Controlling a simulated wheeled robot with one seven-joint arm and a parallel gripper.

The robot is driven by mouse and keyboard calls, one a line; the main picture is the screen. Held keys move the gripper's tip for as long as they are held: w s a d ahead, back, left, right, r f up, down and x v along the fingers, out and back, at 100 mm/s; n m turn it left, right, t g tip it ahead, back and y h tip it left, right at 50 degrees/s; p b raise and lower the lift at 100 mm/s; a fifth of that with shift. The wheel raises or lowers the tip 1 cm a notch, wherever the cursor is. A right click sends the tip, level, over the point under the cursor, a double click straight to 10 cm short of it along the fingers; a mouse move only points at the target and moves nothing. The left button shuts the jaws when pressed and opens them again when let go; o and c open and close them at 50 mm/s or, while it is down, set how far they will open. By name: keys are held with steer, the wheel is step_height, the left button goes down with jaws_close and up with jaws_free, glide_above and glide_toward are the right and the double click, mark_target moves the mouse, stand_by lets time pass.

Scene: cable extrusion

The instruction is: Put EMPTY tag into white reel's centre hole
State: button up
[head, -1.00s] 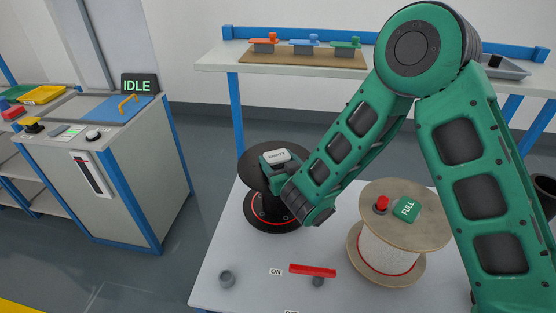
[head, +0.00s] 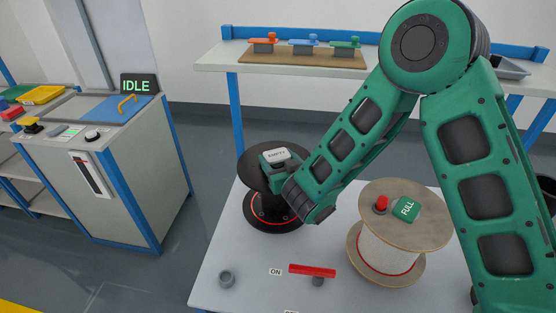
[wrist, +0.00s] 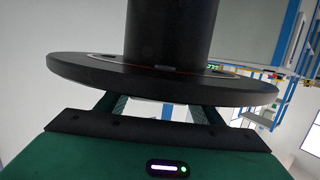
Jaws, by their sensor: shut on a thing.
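The white EMPTY tag (head: 277,156) is at the top of the black reel (head: 270,207), on the left of the table. My gripper (head: 274,164) is shut on it from the front right. In the wrist view the black reel's flange (wrist: 165,78) hides my fingertips and most of the tag; I cannot tell whether the tag touches the reel. The white reel (head: 386,245) stands upright to the right, with tan flanges. A green FULL tag (head: 407,208) is on its top flange near the middle. No open centre hole is visible there.
A red knob (head: 381,203) stands on the white reel's flange beside the FULL tag. An IDLE machine (head: 110,170) stands left, a shelf (head: 215,64) behind.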

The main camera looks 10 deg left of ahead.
steer(key=shift+a, duration=0.1)
steer(key=shift+f, duration=0.25)
stand_by(0.5)
steer(key=shift+s+f, duration=0.1)
steer(key=shift+f, duration=0.55)
steer(key=shift+r, duration=0.35)
steer(key=shift+r, duration=0.45)
steer(key=shift+r, duration=0.2)
stand_by(0.5)
